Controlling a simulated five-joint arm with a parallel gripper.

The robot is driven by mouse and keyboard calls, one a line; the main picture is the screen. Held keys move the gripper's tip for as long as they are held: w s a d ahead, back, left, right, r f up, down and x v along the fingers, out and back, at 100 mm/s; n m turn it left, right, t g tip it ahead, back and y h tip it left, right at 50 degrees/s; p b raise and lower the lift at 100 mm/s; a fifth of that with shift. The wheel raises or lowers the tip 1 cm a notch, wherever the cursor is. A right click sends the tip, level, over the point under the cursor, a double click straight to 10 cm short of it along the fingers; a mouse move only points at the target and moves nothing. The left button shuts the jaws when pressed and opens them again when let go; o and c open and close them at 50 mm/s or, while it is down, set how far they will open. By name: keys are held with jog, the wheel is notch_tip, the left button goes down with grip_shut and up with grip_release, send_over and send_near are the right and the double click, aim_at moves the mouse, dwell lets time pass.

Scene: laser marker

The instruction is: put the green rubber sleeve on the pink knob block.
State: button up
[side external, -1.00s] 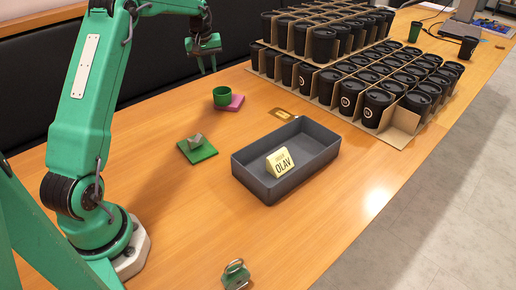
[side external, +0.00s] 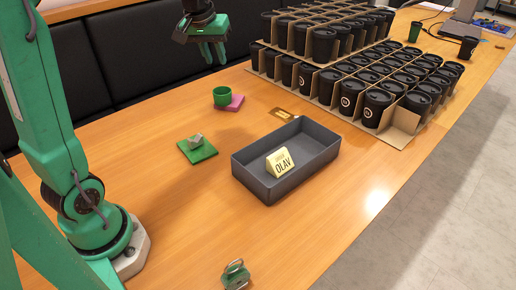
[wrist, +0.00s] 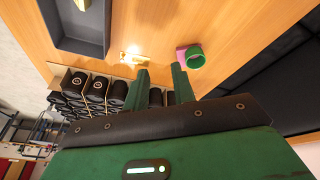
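The green rubber sleeve (side external: 221,96) stands upright at the pink knob block (side external: 236,103), overlapping its left part in the side view. The wrist view shows the sleeve (wrist: 195,58) with a pink edge of the block (wrist: 180,52) beside it. No knob shows on the pink block; I cannot tell whether the sleeve is around it. My gripper (side external: 214,58) is above and behind the sleeve, apart from it. In the wrist view its two fingers (wrist: 160,82) are spread with nothing between them.
A green block with a grey knob (side external: 198,147) lies nearer the front. A dark tray (side external: 240,178) holds a yellow OLAV sign (side external: 280,163). A gold plate (side external: 284,114) lies behind it. Black cups in cardboard (side external: 330,75) fill the back right. A green clamp-like part (side external: 236,274) lies in front.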

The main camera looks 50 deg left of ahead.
jog(key=s+d+f+m+t, duration=0.1)
jog(key=s+d+m, duration=0.2)
jog(key=s+d, duration=0.3)
jog(key=s+d+f+m+t+h, duration=0.1)
jog(key=s+d, duration=0.6)
jog(key=s, duration=0.7)
jog(key=f+m, duration=0.1)
jog(key=m, duration=0.1)
jog(key=shift+d+m, duration=0.3)
